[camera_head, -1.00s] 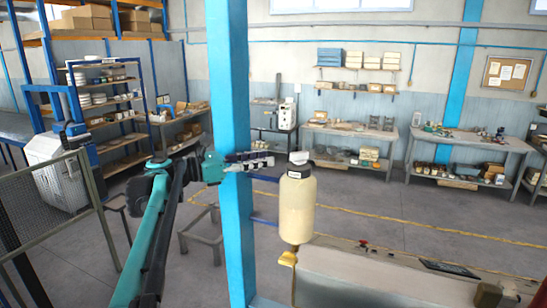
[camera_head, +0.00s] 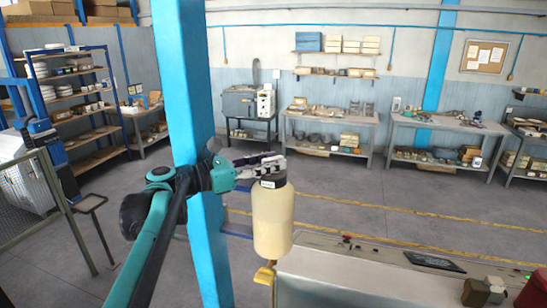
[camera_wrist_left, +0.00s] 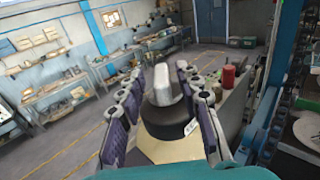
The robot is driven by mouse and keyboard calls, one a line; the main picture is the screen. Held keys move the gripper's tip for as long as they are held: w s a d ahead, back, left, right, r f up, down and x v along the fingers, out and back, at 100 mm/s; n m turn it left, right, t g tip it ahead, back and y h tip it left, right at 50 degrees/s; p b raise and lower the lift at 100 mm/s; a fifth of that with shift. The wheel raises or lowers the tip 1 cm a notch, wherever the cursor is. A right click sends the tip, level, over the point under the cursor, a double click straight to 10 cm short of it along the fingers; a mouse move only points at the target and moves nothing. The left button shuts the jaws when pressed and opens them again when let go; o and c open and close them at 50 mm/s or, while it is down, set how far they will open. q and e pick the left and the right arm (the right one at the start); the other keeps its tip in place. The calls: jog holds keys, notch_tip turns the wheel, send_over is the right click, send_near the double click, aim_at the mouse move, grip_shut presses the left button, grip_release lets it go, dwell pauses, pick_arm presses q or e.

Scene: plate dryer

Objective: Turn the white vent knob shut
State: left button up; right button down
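The white vent knob (camera_wrist_left: 167,85) stands on a black cap (camera_wrist_left: 171,119) in the left wrist view. The cap tops a cream bottle (camera_head: 272,220) with a small white label near its top. My left gripper (camera_wrist_left: 160,72) is open, with one finger on each side of the knob. The fingers look apart from the knob, though contact on the right side is hard to tell. In the head view my left gripper (camera_head: 262,163) reaches in from the left at cap height, and its fingers hide most of the knob. My right gripper is not in view.
A blue post (camera_head: 187,90) stands close behind my left arm. A yellow spout (camera_head: 265,274) is at the bottle's base, beside a grey machine housing (camera_head: 345,280). A red cylinder (camera_wrist_left: 228,77) stands beyond the cap to the right. Workbenches are far back.

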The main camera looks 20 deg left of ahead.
aim_at(273, 157)
pick_arm(q)
jog(key=shift+w+d, duration=0.25)
jog(key=shift+w, duration=0.15)
jog(key=shift+s+d+r, duration=0.1)
jog(key=shift+s, duration=0.3)
jog(key=shift+w, duration=0.2)
grip_shut()
jog(key=shift+m+g+h, duration=0.7)
jog(key=shift+m+g, duration=0.1)
grip_release()
notch_tip(273, 157, up, 10)
jog(key=shift+f, duration=0.1)
